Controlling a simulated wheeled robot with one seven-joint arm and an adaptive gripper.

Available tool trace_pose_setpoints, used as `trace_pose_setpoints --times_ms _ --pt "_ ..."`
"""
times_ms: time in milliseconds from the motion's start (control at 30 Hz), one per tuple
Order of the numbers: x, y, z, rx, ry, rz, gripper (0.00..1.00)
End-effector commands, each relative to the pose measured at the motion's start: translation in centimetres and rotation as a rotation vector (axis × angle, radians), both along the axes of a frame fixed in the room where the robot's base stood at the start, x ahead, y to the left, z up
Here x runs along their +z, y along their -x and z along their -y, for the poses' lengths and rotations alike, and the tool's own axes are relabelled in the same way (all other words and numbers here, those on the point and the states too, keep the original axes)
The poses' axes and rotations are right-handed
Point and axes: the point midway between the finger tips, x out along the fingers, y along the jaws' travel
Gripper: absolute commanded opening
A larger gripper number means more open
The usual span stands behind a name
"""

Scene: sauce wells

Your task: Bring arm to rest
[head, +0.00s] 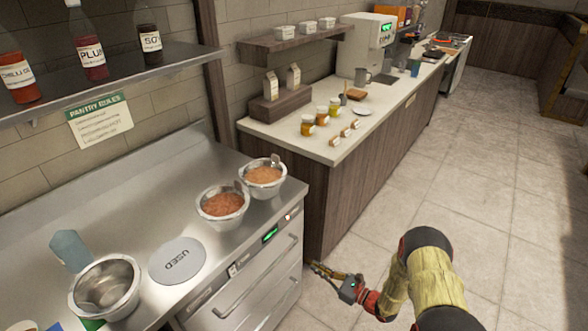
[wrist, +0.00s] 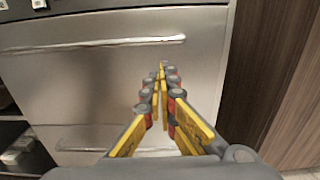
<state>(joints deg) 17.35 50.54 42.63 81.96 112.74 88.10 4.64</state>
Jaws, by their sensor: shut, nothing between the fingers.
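My gripper (head: 318,268) is low over the floor, in front of the steel counter's drawers, in the head view. In the wrist view my gripper (wrist: 162,68) points at the steel drawer front (wrist: 100,95), and its yellow fingers meet at the tips. It is shut with nothing in it. My arm bends down from the lower right of the head view.
The steel counter (head: 140,215) carries two bowls of sauce (head: 222,205) (head: 264,175), an empty metal bowl (head: 105,287), a grey disc marked USED (head: 178,260) and a blue cup (head: 70,249). A wooden counter (head: 290,140) stands behind. The tiled floor (head: 510,200) at right is clear.

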Motion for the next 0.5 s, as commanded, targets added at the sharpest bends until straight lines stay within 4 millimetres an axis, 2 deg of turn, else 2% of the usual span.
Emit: trace_pose_setpoints --times_ms 100,167,267,367,500 --pt "-0.6 0.2 -0.1 0.007 0.021 -0.01 0.0" --pt "-1.4 1.1 -0.8 0.046 0.045 -0.025 0.0" --pt "-3.0 4.2 -2.4 0.137 0.081 -0.068 0.0" --pt "-4.1 8.3 -4.2 0.268 0.13 -0.11 0.0" --pt "-2.3 13.2 -5.5 0.475 0.233 -0.103 0.0"
